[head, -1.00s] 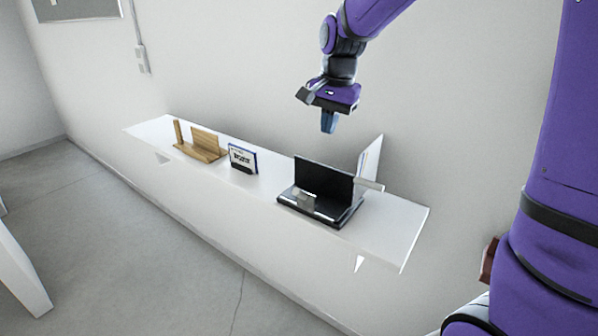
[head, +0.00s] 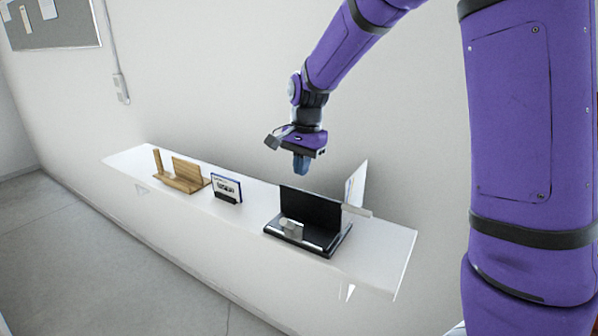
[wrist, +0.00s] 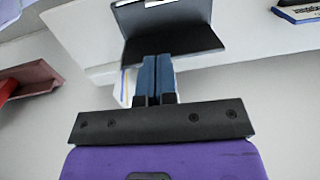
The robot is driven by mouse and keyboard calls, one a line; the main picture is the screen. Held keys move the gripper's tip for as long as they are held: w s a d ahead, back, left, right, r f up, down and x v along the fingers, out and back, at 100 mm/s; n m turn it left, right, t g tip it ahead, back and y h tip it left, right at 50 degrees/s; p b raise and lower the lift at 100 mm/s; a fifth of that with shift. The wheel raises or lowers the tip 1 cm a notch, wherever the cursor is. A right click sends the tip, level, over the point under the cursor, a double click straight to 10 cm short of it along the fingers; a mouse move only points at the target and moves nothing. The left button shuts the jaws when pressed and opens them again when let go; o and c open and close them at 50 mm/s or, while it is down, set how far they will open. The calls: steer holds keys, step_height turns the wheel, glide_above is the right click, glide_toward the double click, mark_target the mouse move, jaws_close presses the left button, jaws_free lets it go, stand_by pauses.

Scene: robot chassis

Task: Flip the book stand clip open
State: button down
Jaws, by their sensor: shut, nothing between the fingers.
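The black book stand (head: 312,207) stands on the white shelf, with an upright back panel and a flat base. A pale silver-grey clip (head: 291,229) sits at the front of its base; I cannot tell its exact angle. My gripper (head: 301,172) points down, shut and empty, above and behind the stand, apart from it in the head view. In the wrist view the blue fingers of my gripper (wrist: 158,58) lie together, overlapping the picture of the stand's dark panel (wrist: 175,40). The clip is mostly out of sight there.
The white shelf (head: 375,244) runs along the wall. A thin upright white booklet (head: 356,186) stands behind the book stand at right. To the left are a cassette-like item (head: 227,186) on a small black holder and a wooden stand (head: 187,172). Bare shelf lies at the right end.

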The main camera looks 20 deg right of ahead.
glide_above(294, 223)
steer(key=d, duration=0.2)
step_height(294, 223, down, 8)
steer(key=shift+a+f, duration=0.7)
steer(key=shift+a, duration=0.3)
steer(key=shift+s+a+f, duration=0.1)
steer(key=shift+a+f, duration=0.35)
